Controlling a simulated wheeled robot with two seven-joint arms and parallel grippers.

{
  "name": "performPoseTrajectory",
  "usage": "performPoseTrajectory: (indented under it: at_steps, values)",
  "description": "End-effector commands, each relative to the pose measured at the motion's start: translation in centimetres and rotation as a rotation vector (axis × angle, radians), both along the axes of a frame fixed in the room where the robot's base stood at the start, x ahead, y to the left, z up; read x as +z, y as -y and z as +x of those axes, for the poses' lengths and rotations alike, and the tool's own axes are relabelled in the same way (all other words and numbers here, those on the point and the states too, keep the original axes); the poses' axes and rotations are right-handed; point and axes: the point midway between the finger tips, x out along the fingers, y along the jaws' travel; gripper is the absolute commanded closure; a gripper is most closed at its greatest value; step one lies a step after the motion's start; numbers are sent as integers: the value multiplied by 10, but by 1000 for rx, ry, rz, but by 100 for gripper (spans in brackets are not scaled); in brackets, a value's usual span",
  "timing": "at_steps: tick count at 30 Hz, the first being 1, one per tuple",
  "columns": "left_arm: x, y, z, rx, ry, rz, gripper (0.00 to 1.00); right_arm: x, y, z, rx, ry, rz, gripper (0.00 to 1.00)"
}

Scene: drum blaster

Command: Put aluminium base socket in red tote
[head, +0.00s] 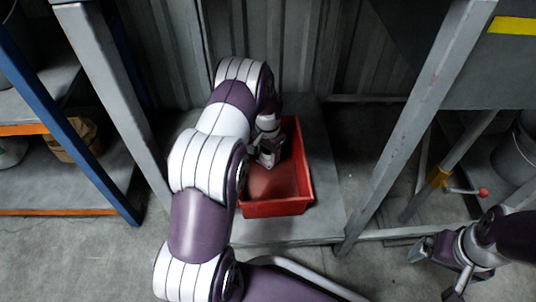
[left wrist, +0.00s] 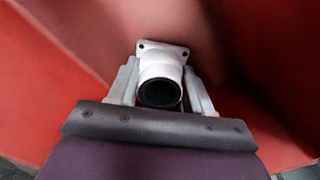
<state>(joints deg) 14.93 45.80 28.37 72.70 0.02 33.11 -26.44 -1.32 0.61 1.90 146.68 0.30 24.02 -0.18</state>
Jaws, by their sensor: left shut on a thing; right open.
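The red tote (head: 278,208) stands on a grey platform in the head view, and its red walls (left wrist: 40,85) fill the left wrist view. My left gripper (head: 268,160) is inside the tote's opening. In the left wrist view the left gripper (left wrist: 162,88) is shut on the aluminium base socket (left wrist: 162,65), a pale tube with a dark round opening and a flange with bolt holes. I cannot tell whether the socket touches the tote floor. My right gripper (head: 440,270) is open and empty over the floor at the lower right.
Grey metal posts (head: 420,120) flank the tote on both sides. A shelf with a blue post (head: 70,110) and a brown paper bag (head: 78,140) is on the left. A lever with a red knob (head: 483,192) is on the right. A corrugated wall is behind.

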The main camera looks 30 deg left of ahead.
Motion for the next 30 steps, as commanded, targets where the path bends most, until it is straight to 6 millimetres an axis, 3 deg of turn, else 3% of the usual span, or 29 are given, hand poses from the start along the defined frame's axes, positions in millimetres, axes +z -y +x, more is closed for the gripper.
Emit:
performPoseTrajectory:
  at_steps: [2,3,5,14,17,20,30]
  values:
    - [-2,0,0,0,0,0,93,0,0,0,0,0,0,0]
    - [-2,0,0,0,0,0,44,0,0,0,0,0,0,0]
    - [-2,0,0,0,0,0,25,0,0,0,0,0,0,0]
    - [-1,0,0,0,0,0,25,0,0,0,0,0,0,0]
    - [7,0,0,0,0,0,25,6,0,0,0,0,0,0]
    - [24,0,0,0,0,0,25,20,0,0,0,0,0,0]
    - [112,0,0,0,1,1,25,83,0,0,0,0,0,0]
